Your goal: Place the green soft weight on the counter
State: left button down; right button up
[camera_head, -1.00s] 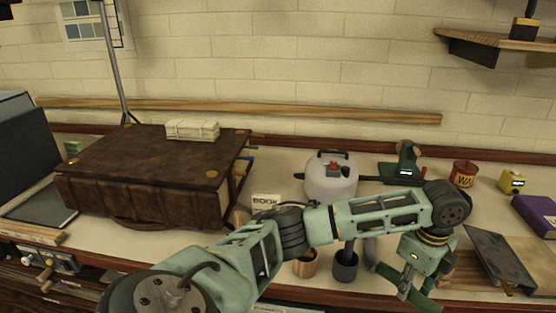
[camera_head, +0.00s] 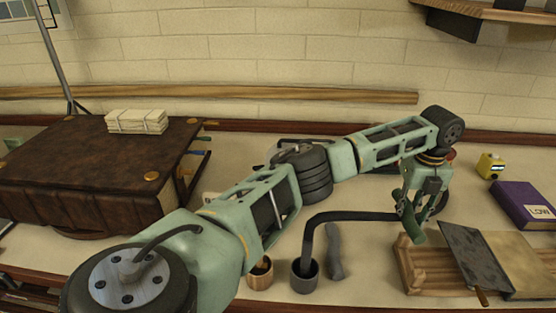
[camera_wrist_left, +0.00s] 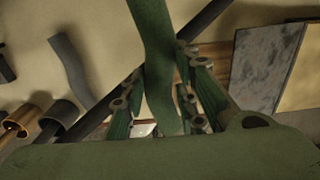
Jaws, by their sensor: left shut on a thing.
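The green soft weight (camera_wrist_left: 152,45) is a long, limp green strip between the fingers of my left gripper (camera_wrist_left: 160,98) in the left wrist view. The gripper is shut on it. In the head view, my left gripper (camera_head: 412,208) is over the right part of the counter (camera_head: 366,268), and the weight (camera_head: 416,233) hangs partly hidden at the fingers. I cannot tell whether its lower end touches anything. My right gripper is not in view.
A wooden rack (camera_head: 408,268) and a dark board (camera_head: 470,254) lie just below and right of the gripper. A black bent bar (camera_head: 350,216) runs past it from a dark cup (camera_head: 305,277). A grey strip (camera_head: 335,250) lies on the counter. A purple box (camera_head: 522,205) stands right.

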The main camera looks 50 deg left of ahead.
pick_arm(q)
jog(key=shift+s+d+r, duration=0.15)
jog(key=shift+s, duration=0.15)
jog(key=shift+s+a+f, duration=0.2)
jog(key=shift+s+f, duration=0.35)
jog(key=shift+s, duration=0.15)
jog(key=p, duration=0.2)
send_over(364, 265)
jog(key=f, duration=0.3)
jog(key=w+f, duration=0.1)
jog(key=f, duration=0.1)
jog(key=shift+f, duration=0.15)
jog(key=shift+s+f, duration=0.25)
jog(key=shift+s, duration=0.1)
jog(key=shift+s+f, duration=0.2)
notch_tip(364, 265, down, 3)
jog(key=shift+f+p, duration=0.15)
jog(key=shift+p, duration=0.25)
jog(key=shift+w+f, duration=0.1)
jog(key=shift+f, duration=0.15)
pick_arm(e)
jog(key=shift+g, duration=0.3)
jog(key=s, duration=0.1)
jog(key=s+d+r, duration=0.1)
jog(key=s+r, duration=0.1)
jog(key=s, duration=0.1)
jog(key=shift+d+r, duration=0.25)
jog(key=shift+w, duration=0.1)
